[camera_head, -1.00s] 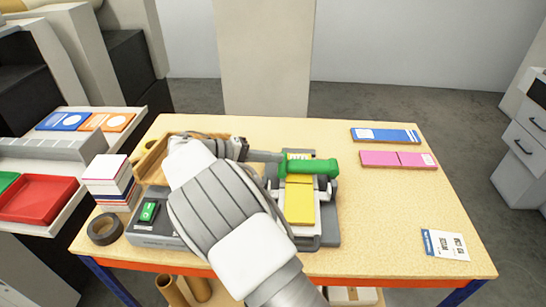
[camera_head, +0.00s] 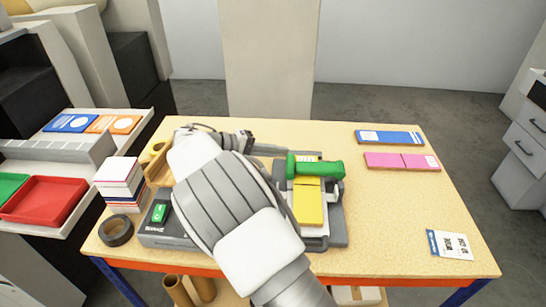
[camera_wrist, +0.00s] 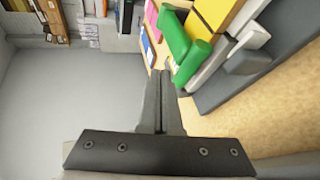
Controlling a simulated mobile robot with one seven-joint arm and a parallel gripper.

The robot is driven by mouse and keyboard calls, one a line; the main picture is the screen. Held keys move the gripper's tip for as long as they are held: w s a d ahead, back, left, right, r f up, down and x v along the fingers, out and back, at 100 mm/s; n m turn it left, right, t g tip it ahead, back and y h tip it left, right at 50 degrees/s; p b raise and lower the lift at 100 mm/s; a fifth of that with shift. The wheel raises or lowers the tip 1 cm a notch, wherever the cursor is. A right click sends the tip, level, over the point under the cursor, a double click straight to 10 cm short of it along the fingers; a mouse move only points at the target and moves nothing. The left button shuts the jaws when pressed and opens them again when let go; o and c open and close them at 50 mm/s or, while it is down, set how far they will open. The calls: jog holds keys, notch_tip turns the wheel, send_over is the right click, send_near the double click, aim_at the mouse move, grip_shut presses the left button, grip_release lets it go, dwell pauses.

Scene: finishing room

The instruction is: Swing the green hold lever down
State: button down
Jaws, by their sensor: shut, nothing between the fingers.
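The green hold lever (camera_head: 318,167) is a thick green bar lying crosswise over the yellow pad (camera_head: 307,205) on the grey clamp device (camera_head: 337,230). In the wrist view the lever (camera_wrist: 184,45) is just right of my fingertips, with part of the yellow pad (camera_wrist: 218,12) beyond it. My gripper (camera_head: 285,151) is at the lever's left end, on its far side; it is shut and empty. In the wrist view my gripper (camera_wrist: 160,74) shows its fingers together beside the lever. I cannot tell whether they touch it. My arm hides the device's left part.
A control box with a green switch (camera_head: 160,212), a tape roll (camera_head: 117,230) and a card stack (camera_head: 118,178) stand at the left. Blue (camera_head: 388,137) and pink (camera_head: 402,161) pads lie at the back right. The table's right side is mostly clear.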

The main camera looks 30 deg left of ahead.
jog(key=v, duration=1)
jog(key=shift+a+r, duration=0.15)
jog(key=shift+r, duration=0.05)
jog(key=shift+w, duration=0.1)
jog(key=w+d+r+m+g+y, duration=0.1)
jog(key=w+d+r+g, duration=0.15)
jog(key=d, duration=0.75)
jog(key=w+d+r+m+g+y, duration=0.15)
jog(key=d+r, duration=0.25)
jog(key=d, duration=0.5)
jog(key=w+d+r+m+g+y, duration=0.1)
jog(key=w+d+r+m+g, duration=0.15)
jog(key=d, duration=0.75)
jog(key=s+d+m+t+y, duration=0.1)
jog(key=s+d+m+y, duration=0.4)
jog(key=s+d, duration=1.5)
jog(key=shift+s+f+m, duration=0.2)
jog(key=shift+s+m, duration=0.1)
jog(key=shift+s, duration=0.3)
jog(key=shift+a+t, duration=0.15)
jog(key=shift+t, duration=0.1)
